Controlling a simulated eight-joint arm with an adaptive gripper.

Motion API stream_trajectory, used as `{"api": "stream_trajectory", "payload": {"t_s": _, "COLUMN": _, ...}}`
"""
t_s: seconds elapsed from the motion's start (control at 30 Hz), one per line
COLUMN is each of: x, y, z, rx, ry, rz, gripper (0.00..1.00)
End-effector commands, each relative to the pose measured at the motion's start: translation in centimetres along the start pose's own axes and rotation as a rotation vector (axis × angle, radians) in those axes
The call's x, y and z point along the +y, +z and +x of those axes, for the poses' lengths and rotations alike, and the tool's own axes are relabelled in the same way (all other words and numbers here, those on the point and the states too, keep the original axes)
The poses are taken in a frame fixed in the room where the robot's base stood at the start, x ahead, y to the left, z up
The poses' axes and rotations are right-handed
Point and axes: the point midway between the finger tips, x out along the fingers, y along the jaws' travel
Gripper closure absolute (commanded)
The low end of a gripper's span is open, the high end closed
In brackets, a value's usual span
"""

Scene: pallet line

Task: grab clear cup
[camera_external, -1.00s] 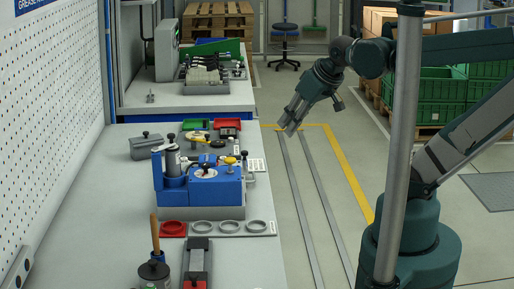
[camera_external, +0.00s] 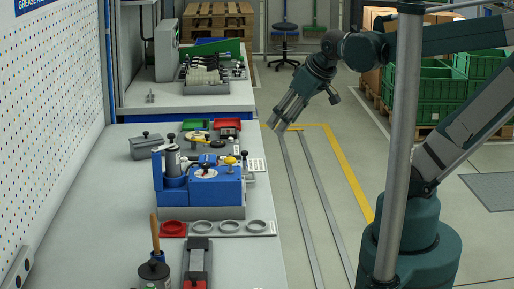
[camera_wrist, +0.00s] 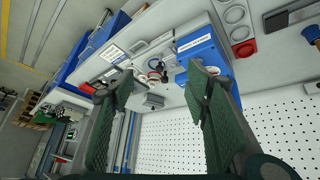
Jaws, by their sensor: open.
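I cannot make out a clear cup in either view. My gripper (camera_external: 279,124) hangs over the aisle, just off the right edge of the near bench. In the wrist view my gripper (camera_wrist: 158,80) has its two green fingers wide apart with nothing between them. Beyond the gap I see the blue fixture (camera_wrist: 205,48) and small parts on the bench. In the external view the blue fixture (camera_external: 207,188) stands mid-bench, left of my gripper, with a grey cylinder (camera_external: 172,160) on its left side.
The near bench (camera_external: 115,200) also holds a red tray (camera_external: 228,124), a green tray (camera_external: 194,124), a grey box (camera_external: 146,147) and a row of rings (camera_external: 230,227). A pegboard (camera_external: 50,110) walls its left side. Green crates (camera_external: 440,93) are stacked at the right.

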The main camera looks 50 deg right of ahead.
Motion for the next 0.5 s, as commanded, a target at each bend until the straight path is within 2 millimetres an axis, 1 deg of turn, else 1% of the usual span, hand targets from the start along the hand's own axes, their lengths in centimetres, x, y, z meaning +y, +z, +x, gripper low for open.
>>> {"api": "stream_trajectory", "payload": {"t_s": 0.1, "x": 0.2, "y": -1.6, "z": 0.2, "rx": -0.020, "ry": 0.003, "rz": -0.076, "gripper": 0.53}}
{"api": "stream_trajectory", "payload": {"t_s": 0.5, "x": 0.9, "y": -6.1, "z": 2.1, "rx": -0.102, "ry": 0.003, "rz": -0.366, "gripper": 0.53}}
